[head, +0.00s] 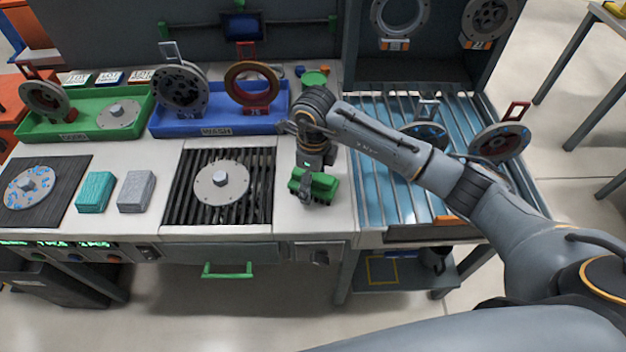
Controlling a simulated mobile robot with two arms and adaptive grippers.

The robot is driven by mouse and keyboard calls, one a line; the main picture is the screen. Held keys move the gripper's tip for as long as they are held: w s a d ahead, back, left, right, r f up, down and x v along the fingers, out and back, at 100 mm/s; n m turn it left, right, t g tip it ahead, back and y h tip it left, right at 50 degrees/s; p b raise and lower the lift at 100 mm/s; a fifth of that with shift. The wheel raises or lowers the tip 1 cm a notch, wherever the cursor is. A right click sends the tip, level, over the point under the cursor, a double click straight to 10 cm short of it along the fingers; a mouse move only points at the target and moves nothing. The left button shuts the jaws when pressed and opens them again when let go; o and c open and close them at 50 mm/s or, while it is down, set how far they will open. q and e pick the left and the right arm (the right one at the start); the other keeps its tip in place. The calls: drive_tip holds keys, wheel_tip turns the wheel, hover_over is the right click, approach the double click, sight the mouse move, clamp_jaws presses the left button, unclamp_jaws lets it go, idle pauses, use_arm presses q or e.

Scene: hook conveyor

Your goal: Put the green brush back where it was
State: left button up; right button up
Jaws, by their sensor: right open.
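The green brush (323,186) is at the right part of the white counter, just right of the slatted grate. My right gripper (308,188) comes down over it from above, with its jaws open. A dark finger shows in front of the brush and part of the brush is hidden behind it. I cannot tell whether the fingers touch it. My left gripper is not in view.
A teal block (95,192) and a grey block (136,191) lie on the counter to the left. A metal disc (221,181) sits on the grate. Behind stand a green tray (75,132) and a blue tray (215,127) with discs. A blue roller conveyor (375,200) is on the right.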

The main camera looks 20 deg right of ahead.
drive_tip(key=shift+r, duration=0.5)
wheel_tip(320, 180, up, 11)
drive_tip(key=shift+r+b, duration=0.1)
drive_tip(key=shift+b, duration=1.05)
